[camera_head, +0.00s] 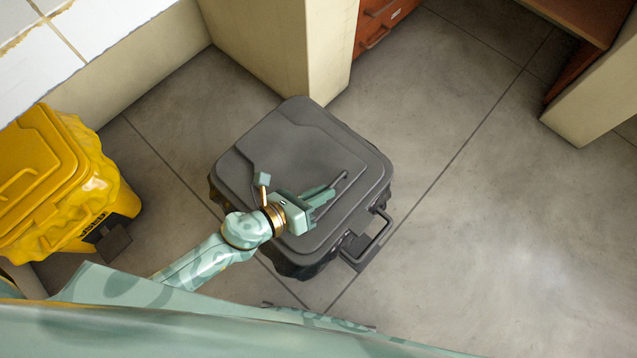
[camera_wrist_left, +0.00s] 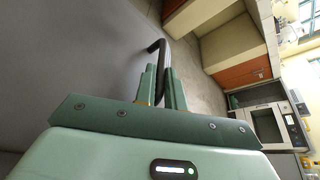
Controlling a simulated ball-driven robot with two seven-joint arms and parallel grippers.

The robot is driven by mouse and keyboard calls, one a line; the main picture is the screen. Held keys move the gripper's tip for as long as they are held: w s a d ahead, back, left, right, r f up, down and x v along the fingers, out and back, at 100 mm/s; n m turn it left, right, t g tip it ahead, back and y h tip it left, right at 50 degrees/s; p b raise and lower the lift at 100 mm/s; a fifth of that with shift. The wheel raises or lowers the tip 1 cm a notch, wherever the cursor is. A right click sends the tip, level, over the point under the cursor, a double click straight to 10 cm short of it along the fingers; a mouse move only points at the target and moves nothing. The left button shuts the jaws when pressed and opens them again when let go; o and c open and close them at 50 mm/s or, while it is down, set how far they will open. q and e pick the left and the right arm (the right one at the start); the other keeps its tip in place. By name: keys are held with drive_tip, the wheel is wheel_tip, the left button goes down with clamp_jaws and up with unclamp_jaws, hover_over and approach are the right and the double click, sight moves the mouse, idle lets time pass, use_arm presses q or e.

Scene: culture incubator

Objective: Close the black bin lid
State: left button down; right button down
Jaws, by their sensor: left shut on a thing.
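The black bin (camera_head: 305,271) stands on the floor in the middle of the head view. Its dark grey lid (camera_head: 290,135) lies over the top and looks down or nearly down; from above I cannot tell whether a gap is left. My left gripper (camera_head: 327,195) is over the lid's front part, shut on the thin dark lid handle (camera_head: 345,177). In the left wrist view the handle (camera_wrist_left: 160,50) rises between the two fingers (camera_wrist_left: 163,85) and bends at its top. The lid also fills the left of that view (camera_wrist_left: 70,60). My right gripper is not in view.
A yellow bin (camera_head: 45,185) stands at the left. A black loop with a pedal (camera_head: 357,255) juts from the black bin's front right. A beige cabinet end (camera_head: 285,50) is close behind the bin. The floor (camera_head: 500,220) at the right is clear.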

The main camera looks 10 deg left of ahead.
use_arm(q)
drive_tip(key=shift+s+f, duration=0.25)
drive_tip(key=shift+f, duration=0.15)
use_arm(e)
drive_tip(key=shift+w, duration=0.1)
use_arm(q)
drive_tip(key=c, duration=1.5)
unclamp_jaws()
drive_tip(key=shift+w, duration=0.1)
drive_tip(key=shift+w+r, duration=0.1)
drive_tip(key=shift+r, duration=0.1)
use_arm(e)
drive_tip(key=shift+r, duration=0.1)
